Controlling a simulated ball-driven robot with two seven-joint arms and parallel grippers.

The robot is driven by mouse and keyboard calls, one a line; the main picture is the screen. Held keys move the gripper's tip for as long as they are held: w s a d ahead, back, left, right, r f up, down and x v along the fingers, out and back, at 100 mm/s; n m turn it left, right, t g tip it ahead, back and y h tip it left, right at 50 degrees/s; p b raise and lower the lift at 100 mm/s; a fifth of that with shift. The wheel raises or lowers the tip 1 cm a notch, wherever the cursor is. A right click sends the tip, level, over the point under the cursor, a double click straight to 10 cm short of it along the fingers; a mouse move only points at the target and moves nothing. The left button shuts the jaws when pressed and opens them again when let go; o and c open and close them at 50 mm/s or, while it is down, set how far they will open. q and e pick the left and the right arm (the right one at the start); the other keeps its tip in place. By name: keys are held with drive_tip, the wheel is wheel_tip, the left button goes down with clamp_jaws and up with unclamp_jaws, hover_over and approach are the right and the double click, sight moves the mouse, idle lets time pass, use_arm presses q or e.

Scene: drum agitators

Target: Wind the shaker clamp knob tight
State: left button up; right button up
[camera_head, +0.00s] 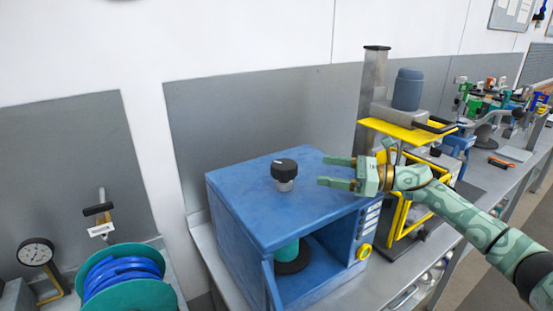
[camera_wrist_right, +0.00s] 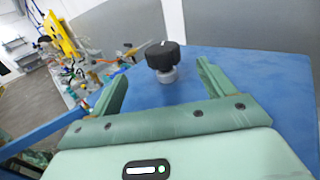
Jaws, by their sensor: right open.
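The clamp knob is a black round knob (camera_head: 284,168) on a short grey stem, upright on top of the blue shaker box (camera_head: 240,205). A white mark shows on the knob's top. My right gripper (camera_head: 327,172) is open and empty, just right of the knob and apart from it, with its fingers pointing left. In the right wrist view the knob (camera_wrist_right: 162,55) stands ahead of the gap between the two green fingers (camera_wrist_right: 160,90). A teal object (camera_head: 287,251) sits inside the box's open front. My left gripper is not in view.
A grey column machine with a yellow plate (camera_head: 400,132) stands behind my right arm. A teal reel of blue hose (camera_head: 125,280) and a dial gauge (camera_head: 36,253) are at the lower left. The box top around the knob is clear.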

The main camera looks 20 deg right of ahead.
sight(277, 163)
drive_tip(key=x, duration=0.1)
drive_tip(key=p+x, duration=0.1)
drive_tip(key=x, duration=0.3)
drive_tip(key=shift+r, duration=0.3)
drive_tip(key=x, duration=0.2)
drive_tip(key=p+x, duration=0.1)
drive_tip(key=x, duration=0.2)
drive_tip(key=p+x, duration=0.1)
drive_tip(key=x, duration=0.2)
drive_tip(key=shift+f, duration=0.25)
drive_tip(key=shift+w+a+f, duration=0.15)
drive_tip(key=shift+w+a, duration=0.05)
drive_tip(key=shift+w, duration=0.1)
use_arm(q)
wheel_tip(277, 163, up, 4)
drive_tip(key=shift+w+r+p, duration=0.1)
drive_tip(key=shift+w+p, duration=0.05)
drive_tip(key=shift+p, duration=0.2)
use_arm(e)
drive_tip(key=c, duration=1)
